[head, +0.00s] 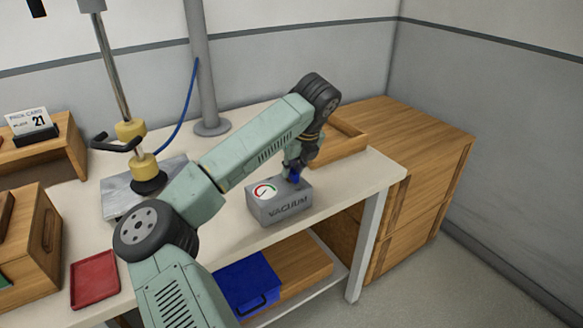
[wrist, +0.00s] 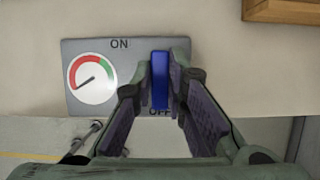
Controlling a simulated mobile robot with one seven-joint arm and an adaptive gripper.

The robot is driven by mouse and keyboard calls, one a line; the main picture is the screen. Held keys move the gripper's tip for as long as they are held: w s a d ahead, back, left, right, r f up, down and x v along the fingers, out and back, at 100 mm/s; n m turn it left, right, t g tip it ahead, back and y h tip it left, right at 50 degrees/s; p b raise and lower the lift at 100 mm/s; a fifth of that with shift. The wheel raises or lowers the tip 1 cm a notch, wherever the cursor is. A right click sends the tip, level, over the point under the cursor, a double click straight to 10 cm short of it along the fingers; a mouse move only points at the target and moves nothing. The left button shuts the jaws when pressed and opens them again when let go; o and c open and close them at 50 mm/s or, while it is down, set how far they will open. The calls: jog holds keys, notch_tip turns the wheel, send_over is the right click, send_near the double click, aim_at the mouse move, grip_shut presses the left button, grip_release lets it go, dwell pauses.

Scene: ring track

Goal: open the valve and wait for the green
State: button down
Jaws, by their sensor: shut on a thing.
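The vacuum box (head: 280,206) is a grey block marked VACUUM on the bench, and its top shows in the wrist view (wrist: 75,52). Its blue valve lever (wrist: 160,80) lies between the ON and OFF marks. The OFF mark is partly hidden by the lever and fingers. My gripper (wrist: 164,72) is shut on the lever, one finger on each side. In the head view a little of the blue lever (head: 295,178) shows under my gripper (head: 293,171). The round gauge (wrist: 92,78) has a red and a green arc; its needle points lower left, outside the green.
A red tray (head: 95,279) and a metal plate (head: 117,199) with a post and black suction cup are left of my arm. A grey pole (head: 201,70) stands behind.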

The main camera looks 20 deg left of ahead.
jog(key=shift+f+m+b, duration=0.1)
jog(key=shift+m+b, duration=0.2)
jog(key=shift+b, duration=0.15)
jog(key=shift+a+f+m+t+b, duration=0.15)
jog(key=shift+m+t+b, duration=0.25)
jog(key=shift+b, duration=0.45)
jog(key=shift+m+h+b, duration=0.4)
jog(key=shift+m+b, duration=0.5)
jog(key=shift+b, duration=0.15)
jog(key=m+b, duration=0.2)
jog(key=shift+s+m+t+h, duration=0.1)
jog(key=shift+m+t+h, duration=0.2)
jog(key=shift+m+h, duration=0.1)
jog(key=m, duration=0.1)
jog(key=m+h+b, duration=0.1)
jog(key=shift+r+m, duration=0.25)
jog(key=shift+m, duration=0.15)
jog(key=m+h, duration=0.1)
jog(key=m, duration=0.1)
jog(key=m+h, duration=0.1)
jog(key=m, duration=0.1)
jog(key=shift+a+r, duration=0.1)
jog(key=shift+a, duration=0.1)
jog(key=m+p, duration=0.1)
jog(key=m, duration=0.1)
jog(key=m+h+p, duration=0.1)
jog(key=m, duration=0.2)
jog(key=shift+h, duration=0.3)
